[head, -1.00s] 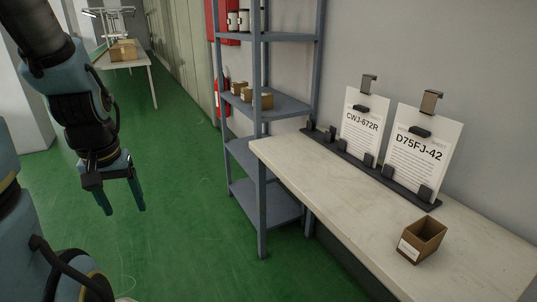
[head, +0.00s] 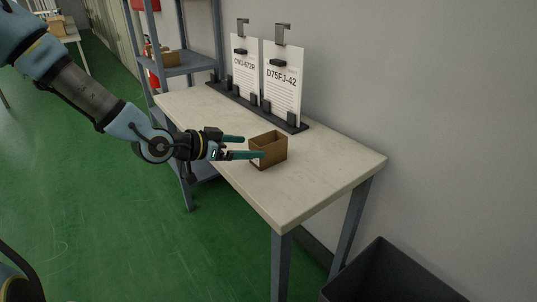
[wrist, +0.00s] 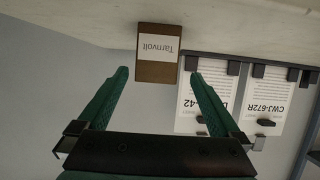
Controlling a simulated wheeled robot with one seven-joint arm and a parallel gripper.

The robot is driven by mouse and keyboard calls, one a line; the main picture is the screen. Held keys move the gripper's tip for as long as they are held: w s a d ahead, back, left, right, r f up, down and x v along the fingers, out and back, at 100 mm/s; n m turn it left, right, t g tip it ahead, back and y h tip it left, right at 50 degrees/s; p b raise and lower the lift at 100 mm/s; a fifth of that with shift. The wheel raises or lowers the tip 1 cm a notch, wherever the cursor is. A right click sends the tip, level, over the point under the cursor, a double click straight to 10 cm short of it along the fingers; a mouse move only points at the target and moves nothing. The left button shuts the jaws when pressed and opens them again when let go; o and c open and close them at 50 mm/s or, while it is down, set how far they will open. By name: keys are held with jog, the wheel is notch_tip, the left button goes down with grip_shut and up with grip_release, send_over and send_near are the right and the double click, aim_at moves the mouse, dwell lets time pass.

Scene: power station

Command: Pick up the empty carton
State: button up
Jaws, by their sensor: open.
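The carton (head: 273,153) is a small brown box with an open top, standing upright near the front edge of the pale table. In the wrist view the carton (wrist: 157,71) shows a white label reading "Tarnvolt", upside down. My gripper (head: 254,147) is open and reaches in from the left, level with the carton. In the head view one finger overlaps the carton's near left side. In the wrist view the carton appears between and just beyond the two fingertips (wrist: 158,72); I cannot tell whether they touch it.
The table (head: 325,163) has free room to the right of the carton. Two printed sheets (head: 283,82) stand in a black rack (head: 290,124) behind it. A grey shelf unit (head: 190,62) is at the table's far end. A dark bin (head: 385,275) stands at the lower right.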

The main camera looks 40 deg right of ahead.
aim_at(268, 147)
jog(key=x, duration=0.2)
jog(key=shift+d+f, duration=0.15)
jog(key=shift+d, duration=0.15)
jog(key=x, duration=0.2)
jog(key=p+x, duration=0.1)
jog(key=x, duration=0.1)
jog(key=shift+s+d, duration=0.1)
jog(key=shift+s, duration=0.25)
jog(key=shift+d+f, duration=0.15)
jog(key=shift+d, duration=0.25)
jog(key=c, duration=1.3)
